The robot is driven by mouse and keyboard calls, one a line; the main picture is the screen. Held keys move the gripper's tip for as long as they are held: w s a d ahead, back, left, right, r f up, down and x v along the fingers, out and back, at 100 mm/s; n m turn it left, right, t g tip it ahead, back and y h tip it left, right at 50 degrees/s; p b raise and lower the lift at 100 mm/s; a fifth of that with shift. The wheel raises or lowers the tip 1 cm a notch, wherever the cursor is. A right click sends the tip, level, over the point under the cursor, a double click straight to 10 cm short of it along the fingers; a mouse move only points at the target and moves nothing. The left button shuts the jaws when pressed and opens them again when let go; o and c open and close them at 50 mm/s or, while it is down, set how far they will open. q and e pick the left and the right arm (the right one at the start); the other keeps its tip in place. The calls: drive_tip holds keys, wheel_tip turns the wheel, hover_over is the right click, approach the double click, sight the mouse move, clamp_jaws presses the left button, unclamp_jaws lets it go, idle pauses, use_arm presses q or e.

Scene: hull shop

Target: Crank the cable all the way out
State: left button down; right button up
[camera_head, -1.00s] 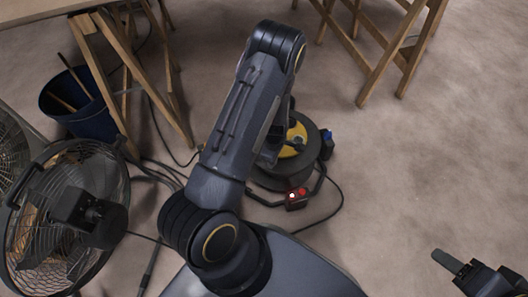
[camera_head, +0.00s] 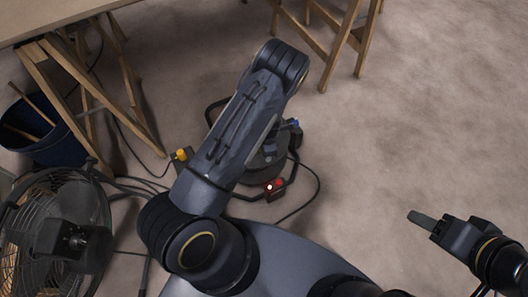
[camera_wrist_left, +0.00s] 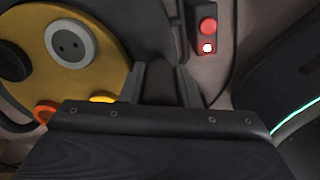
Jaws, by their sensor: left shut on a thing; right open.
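The cable reel (camera_head: 266,172) stands on the floor in the head view, mostly hidden behind my left arm. In the left wrist view its yellow face (camera_wrist_left: 30,50) carries a grey socket (camera_wrist_left: 70,42) and a dark round part (camera_wrist_left: 12,64). My left gripper (camera_wrist_left: 160,86) is shut on a dark piece, seemingly the crank handle (camera_wrist_left: 158,60); the arm hides this grip in the head view. My right gripper (camera_head: 425,222) is open and empty over bare floor at right.
A black fan (camera_head: 60,225) stands at lower left, beside a blue bucket (camera_head: 45,150). A wooden trestle table (camera_head: 45,15) is at upper left, and more wooden legs (camera_head: 335,50) stand behind. Cables (camera_head: 318,180) lie around the reel. Floor at right is clear.

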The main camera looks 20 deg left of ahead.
use_arm(q)
drive_tip(key=shift+w+d, duration=0.1)
drive_tip(key=shift+w, duration=0.05)
drive_tip(key=c, duration=1.1)
unclamp_jaws()
wheel_tip(320, 180, up, 7)
drive_tip(key=p, duration=0.3)
drive_tip(key=shift+r, duration=0.4)
